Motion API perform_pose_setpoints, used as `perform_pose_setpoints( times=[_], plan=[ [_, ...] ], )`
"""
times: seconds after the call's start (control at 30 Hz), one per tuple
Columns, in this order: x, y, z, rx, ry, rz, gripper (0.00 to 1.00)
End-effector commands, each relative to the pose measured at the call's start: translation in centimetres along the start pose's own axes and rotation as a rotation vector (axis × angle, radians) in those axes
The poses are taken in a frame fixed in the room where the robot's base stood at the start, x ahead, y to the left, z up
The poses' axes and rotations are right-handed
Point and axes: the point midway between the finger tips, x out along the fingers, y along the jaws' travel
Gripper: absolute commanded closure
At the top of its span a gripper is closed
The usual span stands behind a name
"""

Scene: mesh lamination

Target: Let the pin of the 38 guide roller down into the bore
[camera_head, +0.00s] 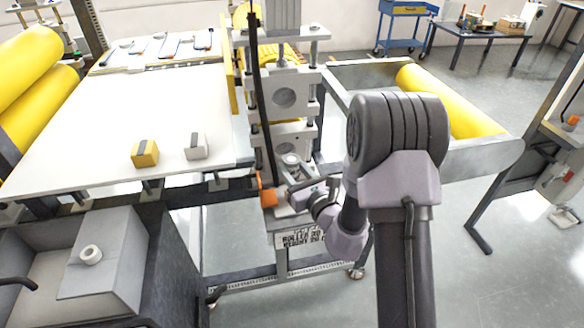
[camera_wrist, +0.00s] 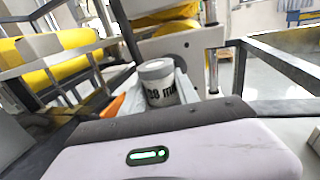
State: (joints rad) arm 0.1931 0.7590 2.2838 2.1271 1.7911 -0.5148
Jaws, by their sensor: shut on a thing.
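The 38 guide roller (camera_wrist: 160,88) is a short white cylinder with a grey top and dark "38 m…" lettering. It stands about upright between the fingers of my gripper (camera_wrist: 158,100) in the wrist view. In the head view the roller (camera_head: 291,161) shows small, at the foot of the roller stand's column. My gripper (camera_head: 300,190) is shut on it there, reaching in from the right. The pin under the roller and the bore are hidden, so I cannot tell whether the pin is in the bore.
The upright frame (camera_head: 284,98) with round openings stands right behind the roller. An orange part (camera_head: 268,198) sits close at left. A white table (camera_head: 120,130) bears a yellow block (camera_head: 145,153) and a white block (camera_head: 196,147). A yellow roll (camera_head: 450,100) lies at right.

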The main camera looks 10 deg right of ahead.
Motion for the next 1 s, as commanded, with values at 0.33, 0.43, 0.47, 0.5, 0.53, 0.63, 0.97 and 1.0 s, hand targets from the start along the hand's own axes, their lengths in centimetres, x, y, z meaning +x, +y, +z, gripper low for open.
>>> perform_pose_setpoints(
  times=[0.33, 0.43, 0.47, 0.5, 0.53, 0.63, 0.97, 1.0],
  plan=[
    [0.0, 0.0, -0.1, 0.0, -0.001, 0.0, 1.0],
    [0.0, 0.0, -0.4, 0.0, -0.001, 0.0, 1.0],
    [0.0, 0.0, -0.5, 0.0, -0.001, 0.0, 1.0],
    [0.0, 0.0, -0.6, 0.0, -0.001, 0.0, 1.0],
    [0.0, 0.0, -0.7, 0.0, -0.001, 0.0, 1.0],
    [0.0, 0.0, -0.9, 0.0, -0.001, 0.0, 1.0],
    [0.0, 0.0, -1.7, 0.0, -0.001, 0.0, 1.0],
    [0.0, 0.0, -1.8, 0.0, -0.001, 0.0, 1.0]
  ],
)
